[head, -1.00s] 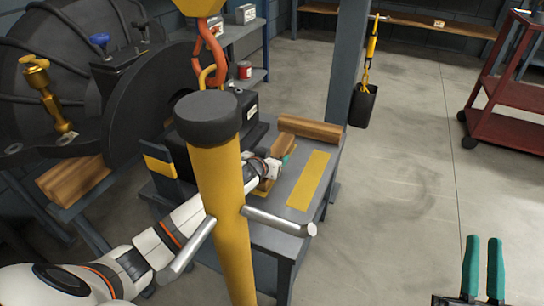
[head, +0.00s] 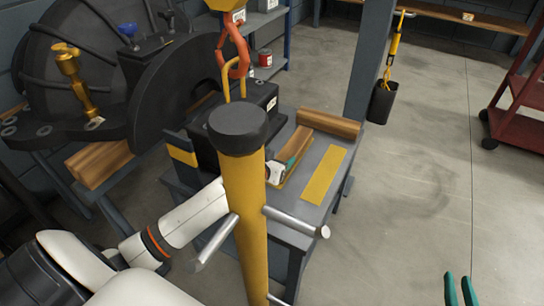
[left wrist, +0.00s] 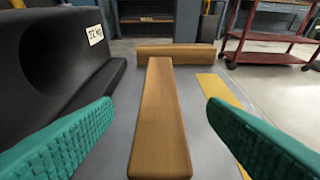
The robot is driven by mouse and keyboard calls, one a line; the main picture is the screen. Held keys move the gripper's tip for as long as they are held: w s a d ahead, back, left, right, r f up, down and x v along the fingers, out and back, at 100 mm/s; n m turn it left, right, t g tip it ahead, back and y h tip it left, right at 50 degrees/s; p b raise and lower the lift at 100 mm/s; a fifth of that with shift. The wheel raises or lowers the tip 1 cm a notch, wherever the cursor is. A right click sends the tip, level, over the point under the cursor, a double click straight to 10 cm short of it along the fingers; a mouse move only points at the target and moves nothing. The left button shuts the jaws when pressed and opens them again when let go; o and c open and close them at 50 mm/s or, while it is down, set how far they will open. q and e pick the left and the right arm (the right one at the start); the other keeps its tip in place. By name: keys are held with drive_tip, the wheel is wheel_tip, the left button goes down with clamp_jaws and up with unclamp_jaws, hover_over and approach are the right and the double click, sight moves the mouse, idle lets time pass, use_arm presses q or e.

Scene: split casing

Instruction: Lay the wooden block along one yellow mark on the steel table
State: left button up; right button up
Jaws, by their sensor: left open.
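A wooden block (head: 296,144) lies lengthwise on the steel table (head: 312,200); in the left wrist view this block (left wrist: 160,115) points away from me. My left gripper (head: 287,168) is at its near end, open. In the left wrist view its teal fingers (left wrist: 161,108) stand apart on either side of the block, with gaps on both sides. One yellow mark (head: 324,176) is bare, to the right of the block. A sliver of yellow shows beside the block's near end; what lies under it is hidden. My right gripper (head: 460,292) is empty at bottom right, fingers apart.
A second wooden block (head: 330,123) lies crosswise at the table's far end, close to the first block's far end. A black casing (left wrist: 60,70) stands left of the block. A yellow post (head: 243,200) with side bars rises in front of the table.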

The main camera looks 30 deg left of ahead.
use_arm(q)
drive_tip(key=v, duration=0.3)
drive_tip(key=shift+p, duration=0.3)
use_arm(e)
drive_tip(key=f, duration=0.1)
drive_tip(key=s+f+g, duration=0.1)
drive_tip(key=f+g, duration=0.1)
drive_tip(key=shift+s+d+f+h, duration=0.1)
drive_tip(key=shift+s+d+h, duration=0.15)
drive_tip(key=shift+d+h, duration=0.15)
